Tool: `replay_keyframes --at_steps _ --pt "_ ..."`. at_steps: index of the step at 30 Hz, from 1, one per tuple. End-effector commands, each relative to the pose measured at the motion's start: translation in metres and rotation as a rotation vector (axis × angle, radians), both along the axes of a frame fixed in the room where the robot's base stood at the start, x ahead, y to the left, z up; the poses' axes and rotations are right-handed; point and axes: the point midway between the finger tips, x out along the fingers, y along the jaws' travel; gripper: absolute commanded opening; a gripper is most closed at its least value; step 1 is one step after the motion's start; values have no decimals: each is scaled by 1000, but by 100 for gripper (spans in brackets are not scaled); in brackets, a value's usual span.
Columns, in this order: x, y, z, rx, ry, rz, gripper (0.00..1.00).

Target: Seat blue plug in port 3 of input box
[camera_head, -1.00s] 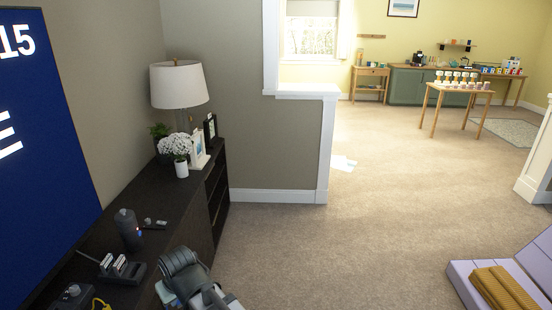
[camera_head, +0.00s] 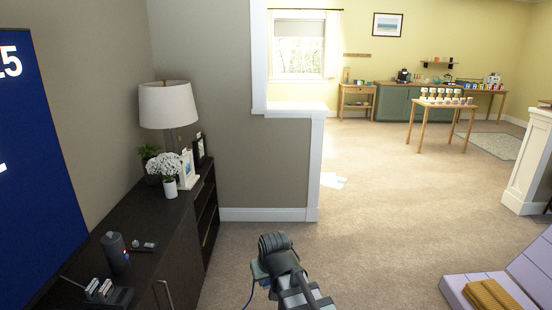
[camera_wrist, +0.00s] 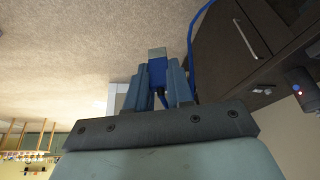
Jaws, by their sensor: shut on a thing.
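The blue plug (camera_wrist: 157,72) is held between the two fingers of my gripper (camera_wrist: 163,80) in the wrist view, its pale metal end pointing away from the palm. A blue cable (camera_wrist: 193,50) curves up beside it toward the dark cabinet. In the head view my gripper (camera_head: 262,275) is partly hidden by my wrist, in front of the cabinet and over the carpet. A blue cable (camera_head: 250,292) hangs below it. I cannot make out the input box or its port 3 for certain in either view.
The dark cabinet (camera_head: 150,255) runs along the left wall. On it stand a dark cylinder (camera_head: 115,252), a small device with antennas (camera_head: 105,292), a lamp (camera_head: 168,106) and white flowers (camera_head: 168,165). Open carpet (camera_head: 370,230) lies to the right, with a lilac padded seat (camera_head: 460,285) beyond.

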Motion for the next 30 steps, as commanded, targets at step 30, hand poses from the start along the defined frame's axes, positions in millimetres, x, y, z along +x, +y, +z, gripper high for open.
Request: replay_keyframes --at_steps 30 --pt "33 -200 5 0 0 -329 0"
